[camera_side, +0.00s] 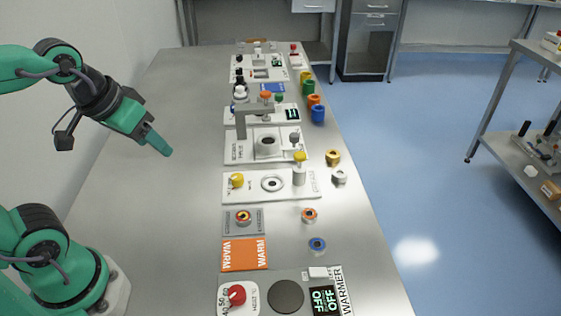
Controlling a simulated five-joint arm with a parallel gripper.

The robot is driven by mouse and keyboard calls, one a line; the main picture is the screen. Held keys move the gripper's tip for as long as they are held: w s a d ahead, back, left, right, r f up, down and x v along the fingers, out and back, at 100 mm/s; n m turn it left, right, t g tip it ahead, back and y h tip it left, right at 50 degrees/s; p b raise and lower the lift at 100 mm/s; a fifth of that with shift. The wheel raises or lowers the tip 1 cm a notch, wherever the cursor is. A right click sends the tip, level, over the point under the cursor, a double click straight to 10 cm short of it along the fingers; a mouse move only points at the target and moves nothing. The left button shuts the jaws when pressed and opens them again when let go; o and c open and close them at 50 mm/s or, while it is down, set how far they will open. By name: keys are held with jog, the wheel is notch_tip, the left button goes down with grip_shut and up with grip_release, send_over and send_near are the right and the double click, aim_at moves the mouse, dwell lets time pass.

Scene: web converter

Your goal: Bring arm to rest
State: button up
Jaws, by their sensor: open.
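My gripper (158,143) is at the left, held in the air above the bare left part of the metal table (185,90). Its green jaw points down and to the right. It is open, with nothing seen in it, and it is apart from the panels and parts to its right.
A row of panels runs along the table: a warmer (287,297), an orange WARM mat (245,254), a grey plate (243,222) with a ringed part, and white stations (270,185). Coloured rings, such as a blue one (318,114), line the right edge. The table's left side is clear.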

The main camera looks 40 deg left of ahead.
jog(key=shift+s+a+m, duration=0.2)
jog(key=shift+s+m, duration=0.3)
jog(key=shift+m, duration=0.2)
dwell(0.9)
